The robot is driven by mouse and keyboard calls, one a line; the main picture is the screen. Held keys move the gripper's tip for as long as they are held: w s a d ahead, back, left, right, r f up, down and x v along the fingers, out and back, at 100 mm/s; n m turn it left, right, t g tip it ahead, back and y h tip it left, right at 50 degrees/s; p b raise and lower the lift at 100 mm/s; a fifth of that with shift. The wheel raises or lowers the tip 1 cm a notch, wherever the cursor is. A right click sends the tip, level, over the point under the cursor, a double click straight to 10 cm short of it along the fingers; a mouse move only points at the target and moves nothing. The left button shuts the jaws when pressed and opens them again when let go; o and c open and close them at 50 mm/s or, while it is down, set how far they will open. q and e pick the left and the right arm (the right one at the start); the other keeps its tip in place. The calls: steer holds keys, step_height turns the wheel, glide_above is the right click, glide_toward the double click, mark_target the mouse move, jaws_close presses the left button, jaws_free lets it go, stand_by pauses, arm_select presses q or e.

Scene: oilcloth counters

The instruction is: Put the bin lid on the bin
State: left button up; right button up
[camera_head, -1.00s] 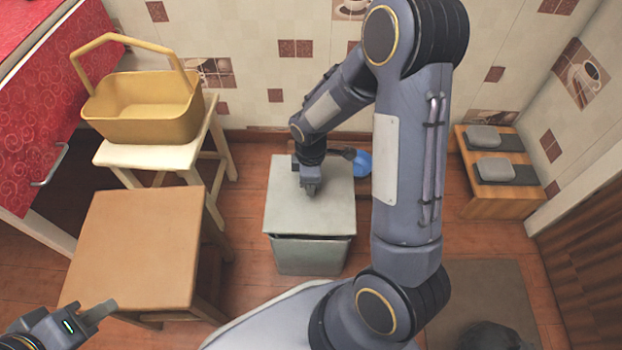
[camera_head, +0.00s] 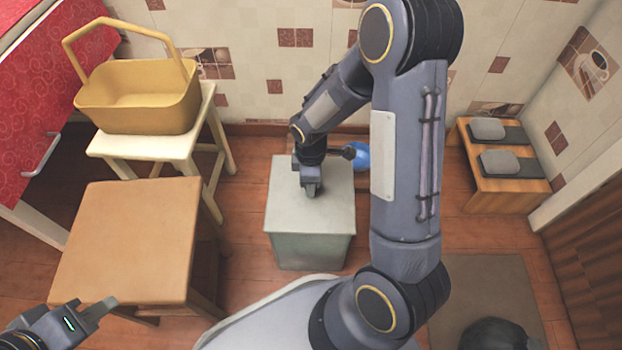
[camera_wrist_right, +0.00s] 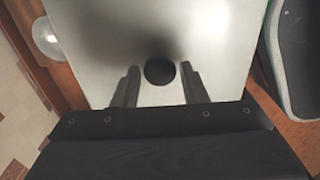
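The grey bin (camera_head: 312,252) stands on the floor in the middle of the head view. The flat grey bin lid (camera_head: 285,205) lies level on its top, with no gap showing at the front edge. In the right wrist view the lid (camera_wrist_right: 215,45) has a round black knob (camera_wrist_right: 160,70). My right gripper (camera_head: 311,190) is over the lid, its fingers either side of the knob with a narrow gap on each side, so it looks open. My left gripper (camera_head: 98,312) is at the lower left, away from the bin; its finger opening is not clear.
A brown stool (camera_head: 130,240) stands left of the bin. Behind it a cream stool (camera_head: 150,148) holds a yellow basket (camera_head: 140,100). A blue ball-like thing (camera_head: 361,156) is behind the bin. A low wooden bench (camera_head: 500,190) with grey items stands at right.

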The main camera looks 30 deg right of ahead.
steer(key=o, duration=0.3)
steer(key=shift+o, duration=0.2)
step_height(320, 180, up, 8)
steer(key=p, duration=0.3)
steer(key=shift+f+p, duration=0.1)
steer(key=shift+p, duration=0.3)
steer(key=s+a+r+m+t+y, duration=0.2)
steer(key=s+r+m+t, duration=0.1)
steer(key=s+r+m, duration=0.5)
steer(key=s+a+r+m+t+y, duration=0.25)
steer(key=s+r+m, duration=0.25)
steer(key=s+r, duration=0.45)
step_height(320, 180, up, 34)
steer(key=p, duration=3.4)
steer(key=shift+w+d+r+h, duration=0.2)
steer(key=shift+w+h, duration=0.05)
steer(key=shift+h, duration=0.1)
